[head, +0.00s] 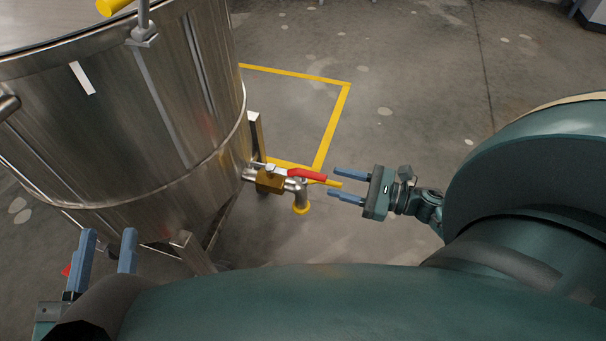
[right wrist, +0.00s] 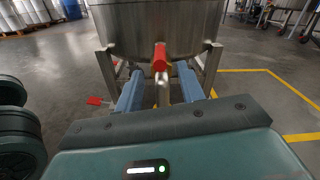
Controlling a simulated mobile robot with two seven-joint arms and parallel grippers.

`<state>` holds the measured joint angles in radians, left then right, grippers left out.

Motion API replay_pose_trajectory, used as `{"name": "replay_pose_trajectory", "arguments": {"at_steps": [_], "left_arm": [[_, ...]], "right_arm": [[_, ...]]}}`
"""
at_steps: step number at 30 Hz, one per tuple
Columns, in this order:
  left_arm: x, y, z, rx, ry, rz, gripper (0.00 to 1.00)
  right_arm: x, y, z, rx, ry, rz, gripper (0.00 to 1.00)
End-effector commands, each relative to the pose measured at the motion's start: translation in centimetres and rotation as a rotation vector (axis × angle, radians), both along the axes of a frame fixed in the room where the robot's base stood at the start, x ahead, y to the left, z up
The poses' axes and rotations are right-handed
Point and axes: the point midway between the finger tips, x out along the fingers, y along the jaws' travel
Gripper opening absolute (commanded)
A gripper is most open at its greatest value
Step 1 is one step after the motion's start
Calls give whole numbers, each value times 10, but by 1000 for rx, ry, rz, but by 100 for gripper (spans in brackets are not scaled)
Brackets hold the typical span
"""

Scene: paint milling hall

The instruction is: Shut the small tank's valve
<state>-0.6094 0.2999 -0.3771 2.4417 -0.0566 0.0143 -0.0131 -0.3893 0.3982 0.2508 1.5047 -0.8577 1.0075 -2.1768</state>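The steel tank (head: 120,120) stands on legs at the left of the head view and fills the top middle of the right wrist view (right wrist: 135,30). Its valve (head: 270,181) is a brass body with a red lever (head: 306,174) along the outlet pipe, pointing away from the tank. A spout with a yellow rim (head: 301,209) hangs below. My right gripper (head: 333,182) is open, its fingertips just off the lever's free end. In the right wrist view the red lever (right wrist: 160,58) shows between the two blue fingers. My left gripper (head: 103,250) is open and empty at lower left.
Yellow floor tape (head: 333,120) marks a corner behind the valve. The concrete floor beyond my right gripper is clear. A small red piece (right wrist: 97,101) shows left of the fingers in the right wrist view; I cannot tell what it belongs to. Drums (right wrist: 35,12) stand far back left.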

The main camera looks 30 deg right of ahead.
Motion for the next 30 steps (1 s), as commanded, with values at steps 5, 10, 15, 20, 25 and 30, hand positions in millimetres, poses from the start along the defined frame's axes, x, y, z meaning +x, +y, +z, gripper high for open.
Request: {"name": "replay_pose_trajectory", "arguments": {"at_steps": [5,10,15,20,25,30], "left_arm": [[0,-1,-2,-13,1,-7,36],[0,-2,-3,-21,3,-11,36],[0,-2,-3,-26,3,-12,36],[0,-2,-3,-28,5,-14,36],[0,-2,-2,-29,4,-14,36],[0,-2,-1,-31,1,-14,36]], "right_arm": [[31,26,0,3,-3,0,39],[53,44,0,4,-1,0,39],[64,54,0,4,2,-2,39],[68,57,0,4,2,-2,39],[68,56,0,4,2,-2,39],[67,56,0,3,2,-2,26]]}}
